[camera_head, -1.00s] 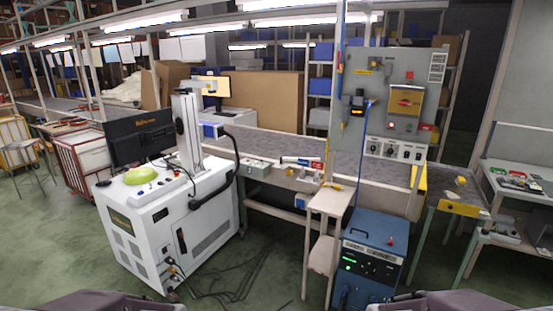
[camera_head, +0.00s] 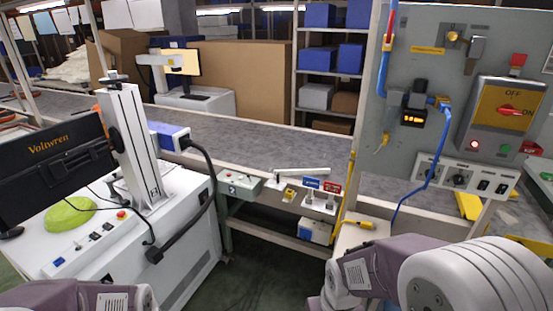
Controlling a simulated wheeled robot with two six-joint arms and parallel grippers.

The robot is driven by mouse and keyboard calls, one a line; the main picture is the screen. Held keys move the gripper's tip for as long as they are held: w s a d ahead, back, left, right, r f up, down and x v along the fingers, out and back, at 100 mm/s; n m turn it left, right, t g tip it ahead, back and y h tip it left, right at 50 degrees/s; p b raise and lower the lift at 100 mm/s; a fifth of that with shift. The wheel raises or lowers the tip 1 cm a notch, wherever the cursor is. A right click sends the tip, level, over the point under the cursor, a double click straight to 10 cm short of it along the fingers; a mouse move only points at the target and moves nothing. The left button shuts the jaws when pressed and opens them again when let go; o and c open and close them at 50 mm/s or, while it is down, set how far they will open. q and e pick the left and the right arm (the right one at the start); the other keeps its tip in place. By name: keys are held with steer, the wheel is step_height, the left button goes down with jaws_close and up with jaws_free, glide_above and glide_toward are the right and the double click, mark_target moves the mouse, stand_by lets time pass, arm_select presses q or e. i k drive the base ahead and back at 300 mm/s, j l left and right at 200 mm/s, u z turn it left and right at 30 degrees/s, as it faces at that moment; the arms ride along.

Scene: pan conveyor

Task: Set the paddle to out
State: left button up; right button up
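A pale paddle-like bar (camera_head: 302,172) lies nearly level at the front edge of the conveyor. Just below its right part stand a small blue label plate (camera_head: 312,183) and a red label plate (camera_head: 332,187); their lettering is too small to read. I cannot tell which position the paddle is in. My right arm comes in at the lower right, in front of the conveyor and apart from the bar. Only a small part of my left arm shows at the lower left. Neither gripper's fingers show.
The grey conveyor belt (camera_head: 250,138) runs behind. A white machine cart (camera_head: 170,255) with a monitor (camera_head: 60,150) stands left. A grey control panel (camera_head: 425,75) with a yellow-and-red switch (camera_head: 507,110) stands right, with a blue cable (camera_head: 430,175). Floor between is clear.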

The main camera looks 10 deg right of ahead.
mark_target(278, 174)
steer(key=i+j+z, duration=0.1)
steer(key=i+z, duration=0.35)
steer(key=i+j+z, duration=0.7)
steer(key=z, duration=0.15)
steer(key=i+j+z, duration=0.6)
steer(key=j+z, duration=0.3)
steer(key=j, duration=0.25)
